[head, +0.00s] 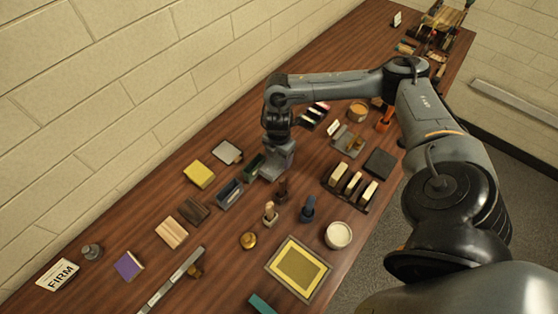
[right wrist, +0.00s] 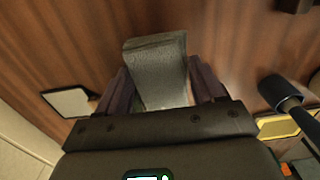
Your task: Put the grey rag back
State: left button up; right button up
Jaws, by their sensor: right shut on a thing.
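My right gripper (head: 276,163) is over the middle of the table, reaching down among the small tools. In the right wrist view its two dark fingers stand on either side of the grey rag (right wrist: 155,72), a stiff-looking grey folded piece. The gripper is shut on it. The wooden table top shows beyond the rag; I cannot tell whether the rag touches it. In the head view the rag is hard to tell apart from the grey gripper. My left gripper is not in view.
Near the gripper are dark narrow trays (head: 230,194), a white-faced pad (head: 228,152), a yellow block (head: 199,174) and a dark blue-handled tool (head: 308,209). A yellow framed tray (head: 299,268) and a white tub (head: 338,235) are nearer. Bare wood shows at left around (head: 140,215).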

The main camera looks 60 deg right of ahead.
aim_at(279, 159)
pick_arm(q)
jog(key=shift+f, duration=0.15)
pick_arm(e)
jog(key=shift+f, duration=1.3)
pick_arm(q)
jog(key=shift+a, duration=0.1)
pick_arm(e)
jog(key=shift+f, duration=0.15)
jog(key=o, duration=1)
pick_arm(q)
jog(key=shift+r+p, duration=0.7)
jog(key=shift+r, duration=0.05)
pick_arm(e)
notch_tip(279, 159, up, 8)
jog(key=shift+f, duration=0.25)
notch_tip(279, 159, up, 4)
jog(key=shift+f+p, duration=0.1)
jog(key=shift+p, duration=1.05)
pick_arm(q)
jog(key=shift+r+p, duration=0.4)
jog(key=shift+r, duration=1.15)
pick_arm(e)
jog(key=shift+r, duration=0.55)
